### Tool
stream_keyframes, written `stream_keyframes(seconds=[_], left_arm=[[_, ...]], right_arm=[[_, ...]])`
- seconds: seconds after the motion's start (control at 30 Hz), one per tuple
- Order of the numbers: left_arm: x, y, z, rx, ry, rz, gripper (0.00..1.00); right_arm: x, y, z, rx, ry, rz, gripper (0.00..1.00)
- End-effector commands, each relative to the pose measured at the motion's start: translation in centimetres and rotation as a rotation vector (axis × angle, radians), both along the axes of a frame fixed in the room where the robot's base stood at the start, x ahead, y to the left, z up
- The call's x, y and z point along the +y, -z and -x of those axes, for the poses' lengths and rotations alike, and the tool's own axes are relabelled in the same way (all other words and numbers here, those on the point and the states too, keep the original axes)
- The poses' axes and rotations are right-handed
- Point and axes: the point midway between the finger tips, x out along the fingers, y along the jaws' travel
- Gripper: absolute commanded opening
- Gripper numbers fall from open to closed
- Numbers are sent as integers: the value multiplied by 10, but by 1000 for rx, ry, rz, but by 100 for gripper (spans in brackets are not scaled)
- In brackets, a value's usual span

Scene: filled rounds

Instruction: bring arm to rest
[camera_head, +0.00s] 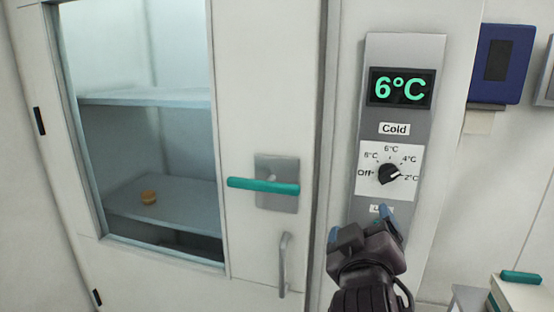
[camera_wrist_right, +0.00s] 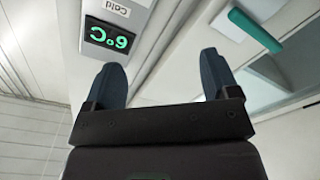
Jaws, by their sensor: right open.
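My right gripper (camera_head: 362,225) is open and empty. It is in front of the lower end of the grey control panel (camera_head: 369,122), just below the black dial knob (camera_head: 388,174), and partly hides a small label there. The knob's white mark points right, toward the 2°C label. In the right wrist view the two blue fingers (camera_wrist_right: 162,72) stand apart with nothing between them. My left gripper is not in view.
A display (camera_head: 401,88) reads 6°C. Left is a closed cold cabinet door (camera_head: 267,95) with a teal lever handle (camera_head: 263,186) and a grey pull handle (camera_head: 284,265). A white box (camera_head: 516,295) is lower right.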

Motion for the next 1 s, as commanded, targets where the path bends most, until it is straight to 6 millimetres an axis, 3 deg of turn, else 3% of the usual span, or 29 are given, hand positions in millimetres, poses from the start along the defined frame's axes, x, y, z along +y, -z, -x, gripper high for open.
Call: stream_keyframes(seconds=[0.2, 0.37, 0.53, 0.67, 0.87, 1.0], left_arm=[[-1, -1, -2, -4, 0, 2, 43], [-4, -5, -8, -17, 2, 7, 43], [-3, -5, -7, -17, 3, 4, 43], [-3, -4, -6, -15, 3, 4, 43], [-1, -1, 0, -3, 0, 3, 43], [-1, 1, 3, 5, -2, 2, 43]], right_arm=[[30, 1, -20, -90, -204, -84, 81], [34, 37, -34, -80, -317, -173, 81], [17, 107, -38, -15, -384, -307, 81], [-8, 173, -28, 58, -384, -417, 81], [-59, 276, 17, 187, -311, -561, 81], [-94, 339, 63, 292, -227, -614, 81]])
